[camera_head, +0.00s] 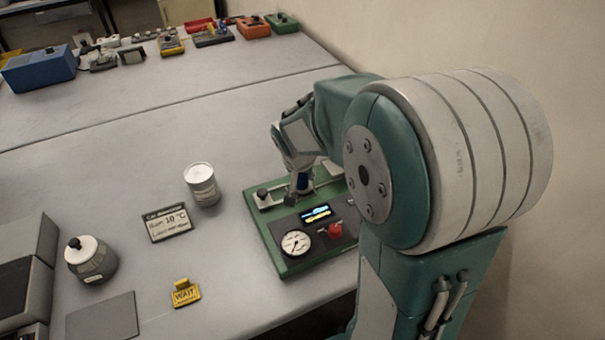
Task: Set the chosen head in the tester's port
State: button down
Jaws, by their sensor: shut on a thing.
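The tester (284,257) is a green-based panel with a dark face, a round gauge, a small lit screen and a red knob. My gripper (301,180) points down over the tester's back part, near a pale metal bar. It is shut on a small dark-blue piece (303,183), which I take to be the head. My arm and gripper hide most of this piece and the port area. I cannot tell whether the piece touches the port or is seated in it.
A jar with a black knob (91,259) is at far left. Several devices, including a blue box (39,69), line the back. The middle table is clear.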

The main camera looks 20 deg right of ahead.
jog(key=shift+a+f, duration=0.25)
jog(key=shift+a, duration=0.4)
jog(key=shift+c, duration=1.5)
grip_release()
jog(key=shift+d, duration=0.45)
jog(key=shift+a+r, duration=0.15)
jog(key=v, duration=1.2)
jog(key=s+a+n+t+y, duration=0.1)
jog(key=s+a+n, duration=0.2)
jog(key=s, duration=0.5)
jog(key=s+a+r+n+t+y, duration=0.1)
jog(key=s+a+n, duration=0.2)
jog(key=s, duration=0.5)
jog(key=shift+s+a+n, duration=0.3)
jog(key=shift+a+n, duration=0.05)
jog(key=shift+n, duration=0.05)
jog(key=shift+r, duration=0.1)
